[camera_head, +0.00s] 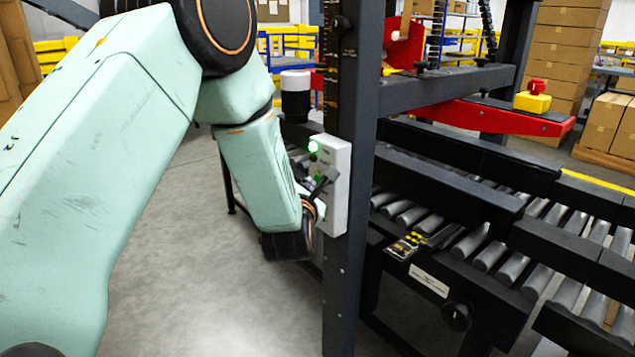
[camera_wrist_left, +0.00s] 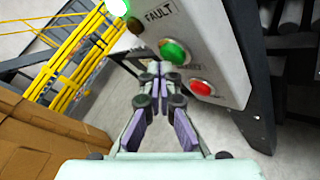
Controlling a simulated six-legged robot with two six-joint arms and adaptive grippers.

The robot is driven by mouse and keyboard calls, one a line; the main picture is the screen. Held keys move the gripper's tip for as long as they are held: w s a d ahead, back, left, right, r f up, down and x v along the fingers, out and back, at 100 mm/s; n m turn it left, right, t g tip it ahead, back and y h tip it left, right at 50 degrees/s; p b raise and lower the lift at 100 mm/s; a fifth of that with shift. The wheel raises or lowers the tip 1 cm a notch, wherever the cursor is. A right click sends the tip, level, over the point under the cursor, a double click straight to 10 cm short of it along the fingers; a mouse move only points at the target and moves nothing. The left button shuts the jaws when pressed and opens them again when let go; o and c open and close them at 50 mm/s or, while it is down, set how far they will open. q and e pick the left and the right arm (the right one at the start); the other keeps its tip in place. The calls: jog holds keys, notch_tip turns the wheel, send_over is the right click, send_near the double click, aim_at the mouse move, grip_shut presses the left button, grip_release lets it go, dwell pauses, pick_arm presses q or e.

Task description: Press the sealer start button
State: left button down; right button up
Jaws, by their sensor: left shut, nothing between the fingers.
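The sealer's white control box (camera_head: 338,160) is fixed to a dark upright post. A lit green lamp (camera_head: 313,146) sits at its top. In the left wrist view the box (camera_wrist_left: 215,40) carries a label reading FAULT, a green button (camera_wrist_left: 174,51) and a red button (camera_wrist_left: 202,87). My left gripper (camera_head: 330,178) is in front of the box, shut and empty. In the left wrist view its fingertips (camera_wrist_left: 158,68) are together just beside and below the green button. I cannot tell whether they touch it. My right gripper is out of view.
A roller conveyor (camera_head: 490,240) with dark side rails runs to the right of the post (camera_head: 345,290). A red arm carries a yellow block with a red emergency button (camera_head: 536,88). Stacked cartons (camera_head: 565,45) stand behind. Grey floor (camera_head: 190,270) is open at left.

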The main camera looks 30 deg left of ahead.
pick_arm(q)
jog(key=shift+s+a, duration=0.15)
jog(key=shift+s, duration=0.2)
jog(key=s+a, duration=0.2)
jog(key=s, duration=0.3)
jog(key=shift+s+a+p, duration=0.15)
jog(key=shift+s+p, duration=0.15)
dwell(0.9)
